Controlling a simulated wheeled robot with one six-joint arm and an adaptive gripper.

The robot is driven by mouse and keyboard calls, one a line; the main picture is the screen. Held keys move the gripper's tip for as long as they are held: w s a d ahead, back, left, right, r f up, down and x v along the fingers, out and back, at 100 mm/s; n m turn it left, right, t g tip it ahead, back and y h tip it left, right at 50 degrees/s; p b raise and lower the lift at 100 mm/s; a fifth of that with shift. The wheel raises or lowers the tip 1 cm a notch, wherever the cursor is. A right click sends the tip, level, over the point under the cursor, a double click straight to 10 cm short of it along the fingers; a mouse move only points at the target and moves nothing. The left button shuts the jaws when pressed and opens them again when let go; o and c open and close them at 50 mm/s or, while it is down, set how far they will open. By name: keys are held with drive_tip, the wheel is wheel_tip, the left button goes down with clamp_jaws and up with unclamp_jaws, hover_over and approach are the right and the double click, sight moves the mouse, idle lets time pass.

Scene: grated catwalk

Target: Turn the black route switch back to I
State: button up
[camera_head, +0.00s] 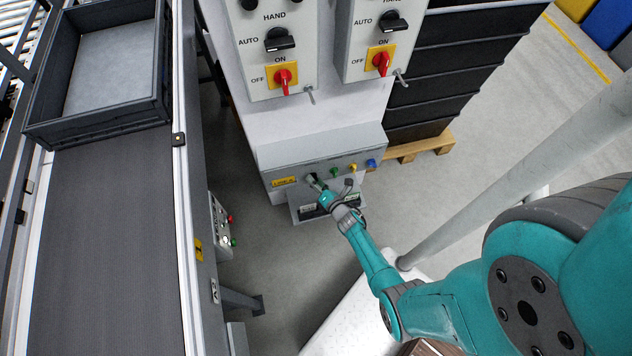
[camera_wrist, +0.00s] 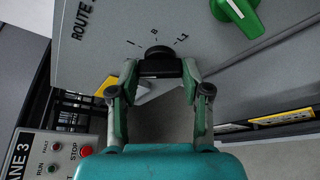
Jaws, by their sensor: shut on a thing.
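The black route switch (camera_wrist: 158,53) sits on a grey panel marked ROUTE in the wrist view. Small position marks, one of them I, are printed in an arc beyond it; which mark it points to I cannot tell. My gripper (camera_wrist: 159,73) is shut on the switch, with a fingertip on each side of its dark handle. In the head view, my gripper (camera_head: 317,184) is at the left end of the row of knobs on the low grey control box (camera_head: 320,150), and it largely hides the switch.
A green knob (camera_wrist: 237,12) is close to the right of the switch. Yellow (camera_head: 353,167) and blue (camera_head: 372,163) knobs follow along the box. Red switches (camera_head: 285,78) are on the upper panels. A conveyor (camera_head: 105,235) with a grey crate (camera_head: 50,135) runs at left.

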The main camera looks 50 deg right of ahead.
drive_tip(key=shift+s+d+f+m+t, duration=0.15)
drive_tip(key=shift+m+t, duration=0.55)
drive_tip(key=shift+m, duration=0.85)
drive_tip(key=shift+w+a+f+m+t, duration=0.1)
drive_tip(key=shift+m+t, duration=0.6)
drive_tip(key=shift+m, duration=0.85)
drive_tip(key=o, duration=1.2)
drive_tip(key=shift+c, duration=0.2)
drive_tip(key=shift+s, duration=0.1)
drive_tip(key=v, duration=1.1)
drive_tip(key=shift+s, duration=0.45)
